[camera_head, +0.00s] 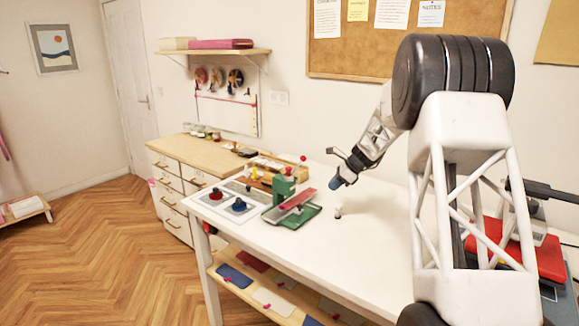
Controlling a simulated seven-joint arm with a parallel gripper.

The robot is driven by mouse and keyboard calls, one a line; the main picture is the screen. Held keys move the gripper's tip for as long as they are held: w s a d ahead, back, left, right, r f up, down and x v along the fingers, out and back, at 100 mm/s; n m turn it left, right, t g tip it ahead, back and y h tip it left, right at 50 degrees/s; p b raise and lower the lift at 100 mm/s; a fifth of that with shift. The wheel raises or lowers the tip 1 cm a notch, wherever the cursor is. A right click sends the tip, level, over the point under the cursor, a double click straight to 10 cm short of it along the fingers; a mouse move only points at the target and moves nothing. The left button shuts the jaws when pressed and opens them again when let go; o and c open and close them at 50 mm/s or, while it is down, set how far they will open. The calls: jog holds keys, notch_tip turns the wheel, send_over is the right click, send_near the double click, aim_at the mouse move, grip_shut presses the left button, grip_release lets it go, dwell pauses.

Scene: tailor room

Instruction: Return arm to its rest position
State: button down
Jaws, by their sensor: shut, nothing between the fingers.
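My arm rises on the right side of the head view and bends down over the white table (375,262). The green press (283,188) with a red and grey lever stands on the table just left of my gripper.
A mat with red and blue items (240,206) lies at the table's left end, near a wooden organizer (262,170). Wooden drawers (177,190) stand behind. A red device (530,250) sits right, partly behind my arm. The table's front middle is clear.

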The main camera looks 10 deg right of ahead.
jog(key=s+a+r+n+h, duration=0.1)
jog(key=s+a+r+n, duration=0.3)
jog(key=s, duration=0.7)
jog(key=s+a+r+n+h, duration=0.25)
jog(key=s+r, duration=0.25)
jog(key=s, duration=0.5)
jog(key=s+a+r+n+h, duration=0.1)
jog(key=s+a+r+n, duration=0.35)
jog(key=s, duration=0.65)
jog(key=s+f+n+h, duration=0.1)
jog(key=s+n, duration=0.4)
jog(key=s, duration=1)
jog(key=s+f+n+h, duration=0.2)
jog(key=s+n, duration=0.3)
jog(key=s, duration=1.1)
jog(key=shift+s+a+f, duration=0.25)
jog(key=shift+s+a, duration=0.05)
jog(key=shift+a, duration=0.1)
jog(key=shift+w+r, duration=0.1)
